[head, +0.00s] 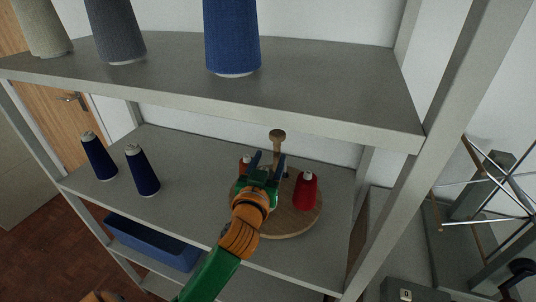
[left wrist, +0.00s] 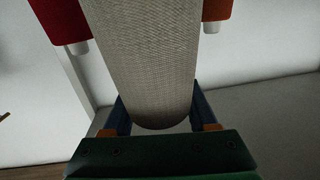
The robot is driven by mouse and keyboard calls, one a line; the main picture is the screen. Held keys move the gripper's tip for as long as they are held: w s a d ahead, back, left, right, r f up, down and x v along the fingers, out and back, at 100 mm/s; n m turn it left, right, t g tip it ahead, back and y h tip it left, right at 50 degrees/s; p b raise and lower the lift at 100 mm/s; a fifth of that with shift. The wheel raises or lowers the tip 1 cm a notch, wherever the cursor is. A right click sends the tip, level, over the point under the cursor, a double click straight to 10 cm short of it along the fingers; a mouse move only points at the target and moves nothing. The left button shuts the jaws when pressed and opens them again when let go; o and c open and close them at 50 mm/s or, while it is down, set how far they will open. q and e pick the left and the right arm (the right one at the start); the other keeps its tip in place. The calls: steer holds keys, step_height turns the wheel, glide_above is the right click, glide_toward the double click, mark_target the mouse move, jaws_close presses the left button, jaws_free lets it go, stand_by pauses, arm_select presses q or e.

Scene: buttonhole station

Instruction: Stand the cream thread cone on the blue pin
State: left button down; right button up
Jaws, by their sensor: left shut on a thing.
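The cream thread cone (left wrist: 150,60) fills the middle of the left wrist view, between the two blue fingers of my left gripper (left wrist: 160,118). Its narrower end is at the gripper body. In the head view my left gripper (head: 268,162) is shut over the round wooden board (head: 296,222) on the middle shelf; its hand hides the cream cone there. I cannot make out the blue pin in either view. My right gripper is not in view.
A red cone (head: 306,190) stands on the board, right of my gripper; an orange cone (head: 244,168) is close on the left. A knobbed brown post (head: 277,136) rises behind. Two navy cones (head: 142,172) stand left. The upper shelf (head: 330,85) overhangs, carrying large cones.

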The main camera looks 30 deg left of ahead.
arm_select(q)
step_height(320, 180, down, 4)
steer(key=b, duration=0.3)
steer(key=shift+f, duration=0.25)
steer(key=shift+f+b, duration=0.35)
steer(key=shift+b, duration=0.1)
steer(key=shift+c, duration=0.6)
jaws_free()
